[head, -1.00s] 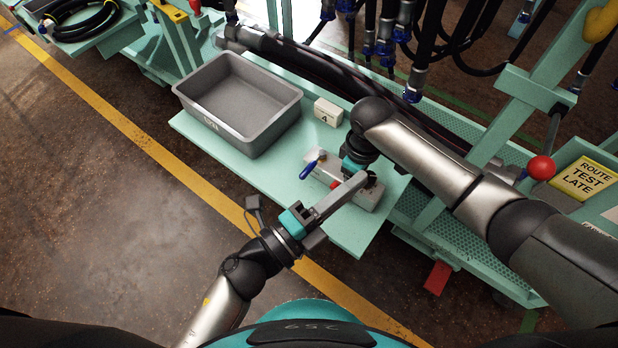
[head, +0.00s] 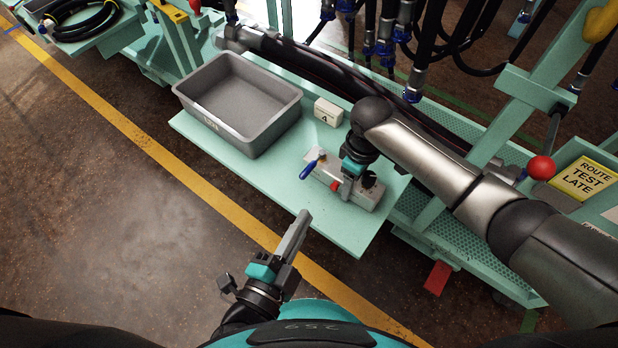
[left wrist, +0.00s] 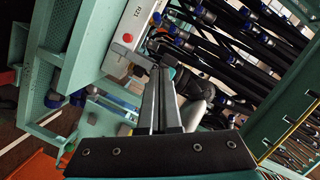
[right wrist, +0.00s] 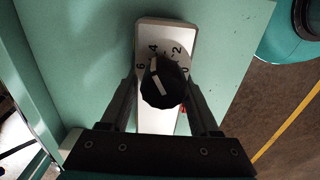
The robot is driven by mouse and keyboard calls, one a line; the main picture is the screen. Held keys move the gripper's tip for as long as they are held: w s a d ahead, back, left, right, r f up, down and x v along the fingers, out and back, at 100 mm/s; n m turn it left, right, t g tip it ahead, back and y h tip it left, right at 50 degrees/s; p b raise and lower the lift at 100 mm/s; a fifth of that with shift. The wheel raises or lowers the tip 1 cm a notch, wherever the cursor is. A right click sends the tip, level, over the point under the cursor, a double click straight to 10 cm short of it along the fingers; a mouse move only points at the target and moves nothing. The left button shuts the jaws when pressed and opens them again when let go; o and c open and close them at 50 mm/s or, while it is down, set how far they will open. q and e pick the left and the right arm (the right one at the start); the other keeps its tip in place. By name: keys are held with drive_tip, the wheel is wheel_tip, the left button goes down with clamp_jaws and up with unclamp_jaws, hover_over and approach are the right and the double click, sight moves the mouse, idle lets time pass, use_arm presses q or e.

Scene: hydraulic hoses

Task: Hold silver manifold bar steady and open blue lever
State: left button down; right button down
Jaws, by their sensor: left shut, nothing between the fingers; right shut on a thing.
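The silver manifold bar (head: 362,195) lies on the pale green table, with a black dial (head: 369,178), a red knob (head: 335,186) and the blue lever (head: 309,170) at its left end. The lever points down-left, crosswise to the bar. My left gripper (head: 303,216) is shut and empty, apart from the bar, off the table's front edge. Its closed fingers show in the left wrist view (left wrist: 164,75).
A grey bin (head: 238,105) stands on the table's left part. A small white block marked 4 (head: 328,112) is behind the bar. Thick hoses (head: 330,70) run behind, and more hang above. The table (head: 270,190) is clear in front of the bar.

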sight(311, 167)
use_arm(q)
drive_tip(key=x, duration=0.3)
drive_tip(key=a+x, duration=0.1)
drive_tip(key=x, duration=0.3)
drive_tip(key=a+f+x, duration=0.1)
drive_tip(key=x, duration=0.2)
drive_tip(key=shift+w+d+f, duration=0.15)
drive_tip(key=shift+w, duration=0.35)
drive_tip(key=shift+w+a+f, duration=0.35)
drive_tip(key=shift+a+f, duration=0.05)
drive_tip(key=shift+a, duration=0.15)
